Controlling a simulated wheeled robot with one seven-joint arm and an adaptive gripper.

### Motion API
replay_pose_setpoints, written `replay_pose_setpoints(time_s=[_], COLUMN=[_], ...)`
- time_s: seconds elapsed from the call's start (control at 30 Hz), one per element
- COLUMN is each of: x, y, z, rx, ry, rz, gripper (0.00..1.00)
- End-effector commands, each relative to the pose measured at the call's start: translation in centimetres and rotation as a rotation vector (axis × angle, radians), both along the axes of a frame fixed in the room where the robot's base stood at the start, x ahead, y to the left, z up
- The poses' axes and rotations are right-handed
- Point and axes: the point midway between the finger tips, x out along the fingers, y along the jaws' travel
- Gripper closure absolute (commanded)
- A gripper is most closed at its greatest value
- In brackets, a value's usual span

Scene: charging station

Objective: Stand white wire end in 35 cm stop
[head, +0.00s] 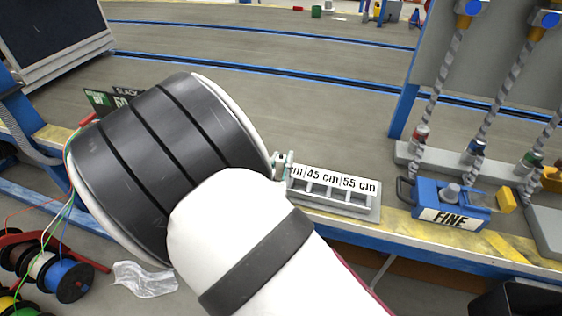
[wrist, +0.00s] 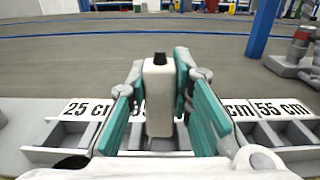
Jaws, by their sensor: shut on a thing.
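The white wire end (wrist: 159,98) is an upright white block with a black top in the wrist view. My gripper (wrist: 161,82) is shut on it, with teal fingers at both sides. The grey rack of stops (head: 352,208) has labels for 25, 45 and 55 cm that show at least in part. The wire end and fingers cover most of the label between 25 and 45 cm, and the wire end lines up with that stop. I cannot tell whether its foot is inside the compartment or above it. In the head view my arm hides the rack's left part.
A blue box marked FINE (head: 447,204) stands right of the rack, with a yellow block (head: 507,200) beside it. Twisted cables (head: 438,90) hang behind. Wire spools (head: 66,279) lie at lower left. The grey surface behind the rack is clear.

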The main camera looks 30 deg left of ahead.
Motion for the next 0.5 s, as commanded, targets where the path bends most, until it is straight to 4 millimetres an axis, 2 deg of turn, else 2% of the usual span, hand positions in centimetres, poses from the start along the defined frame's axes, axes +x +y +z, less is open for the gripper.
replay_pose_setpoints(time_s=[0.5], x=[0.0], y=[0.0], z=[-1.3], rx=[0.0], ry=[0.0], rz=[0.0], gripper=[1.0])
